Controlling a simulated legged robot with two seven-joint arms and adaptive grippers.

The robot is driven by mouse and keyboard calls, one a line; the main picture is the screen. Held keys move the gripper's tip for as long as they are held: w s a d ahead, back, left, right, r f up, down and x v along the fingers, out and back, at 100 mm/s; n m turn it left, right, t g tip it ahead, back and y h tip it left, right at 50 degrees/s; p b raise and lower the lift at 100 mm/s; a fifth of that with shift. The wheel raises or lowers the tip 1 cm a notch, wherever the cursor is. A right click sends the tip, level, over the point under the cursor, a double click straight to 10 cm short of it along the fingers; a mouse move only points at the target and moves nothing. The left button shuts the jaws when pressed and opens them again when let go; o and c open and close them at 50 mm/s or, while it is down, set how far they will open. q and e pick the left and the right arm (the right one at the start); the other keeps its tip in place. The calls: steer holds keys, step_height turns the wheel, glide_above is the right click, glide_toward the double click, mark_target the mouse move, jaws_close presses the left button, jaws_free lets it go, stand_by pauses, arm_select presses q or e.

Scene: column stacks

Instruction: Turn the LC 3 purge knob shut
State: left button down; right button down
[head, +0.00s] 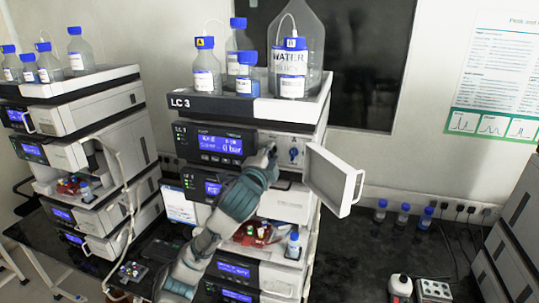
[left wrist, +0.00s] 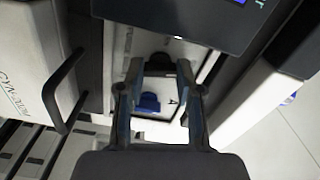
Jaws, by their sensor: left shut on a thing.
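The LC 3 stack (head: 215,105) stands in the middle of the head view. Its upper pump module has a lit blue display reading 0 bar (head: 220,145) and an open front door (head: 333,180). My left gripper (head: 271,152) reaches up to the module's front, just right of the display. In the left wrist view its two fingers (left wrist: 160,70) close from both sides on a dark purge knob (left wrist: 162,67). The fingers partly cover the knob, and its turn angle is hard to tell. A blue fitting (left wrist: 150,103) lies beside it, apart from the fingers.
Bottles, including a large water bottle (head: 297,55), stand in the tray on top. The open door sticks out close to the right of my gripper. Another instrument stack (head: 85,150) stands left. Small blue-capped bottles (head: 403,215) stand on the dark bench at right.

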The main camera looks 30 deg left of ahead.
arm_select(q)
steer(key=shift+w+d+f+m, duration=0.1)
steer(key=shift+f+m, duration=0.05)
steer(key=shift+m, duration=0.5)
steer(key=shift+f+m, duration=0.15)
steer(key=shift+m, duration=0.5)
steer(key=shift+f, duration=0.15)
steer(key=c, duration=1)
jaws_free()
steer(key=shift+c, duration=0.2)
steer(key=shift+r, duration=0.3)
steer(key=shift+s+d, duration=0.1)
steer(key=shift+s, duration=0.1)
steer(key=v, duration=1.1)
steer(key=shift+s, duration=0.25)
steer(key=shift+f, duration=0.15)
